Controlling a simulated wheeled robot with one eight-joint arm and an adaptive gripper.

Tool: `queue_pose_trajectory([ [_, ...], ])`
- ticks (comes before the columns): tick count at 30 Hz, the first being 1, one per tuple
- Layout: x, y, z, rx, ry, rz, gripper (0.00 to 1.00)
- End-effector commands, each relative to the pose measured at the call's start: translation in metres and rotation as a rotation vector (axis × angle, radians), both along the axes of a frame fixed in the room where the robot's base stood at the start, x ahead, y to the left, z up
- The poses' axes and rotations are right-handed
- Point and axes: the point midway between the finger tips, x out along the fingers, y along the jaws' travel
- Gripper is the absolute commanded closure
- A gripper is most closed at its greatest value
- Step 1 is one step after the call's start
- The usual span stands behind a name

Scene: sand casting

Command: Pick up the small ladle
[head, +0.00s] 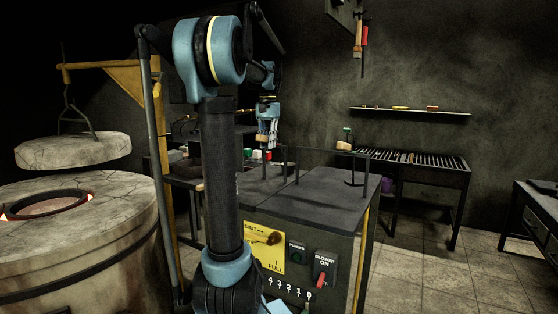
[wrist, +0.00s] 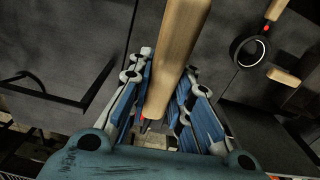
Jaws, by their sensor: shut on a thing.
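My gripper (head: 267,138) points down over the dark workbench in the head view. In the wrist view, my gripper (wrist: 169,72) has its blue fingers on both sides of a pale wooden handle, taken as that of the small ladle (wrist: 181,32). The fingers are shut on the handle. It runs from the top edge of the picture down between the fingers, slightly tilted.
In the head view, a control panel (head: 292,258) fronts the bench, a round furnace (head: 90,250) stands left, and a grated table (head: 410,160) stands behind.

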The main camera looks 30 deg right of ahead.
Motion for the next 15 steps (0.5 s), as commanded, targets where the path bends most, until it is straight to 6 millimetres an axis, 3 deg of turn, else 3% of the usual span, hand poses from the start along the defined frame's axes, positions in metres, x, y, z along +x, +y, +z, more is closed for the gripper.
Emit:
queue_pose_trajectory([
  [8,0.0,-0.001,0.014,0.0,0.0,-0.001,1.0],
  [15,0.0,-0.001,0.056,0.0,0.0,-0.001,1.0],
])
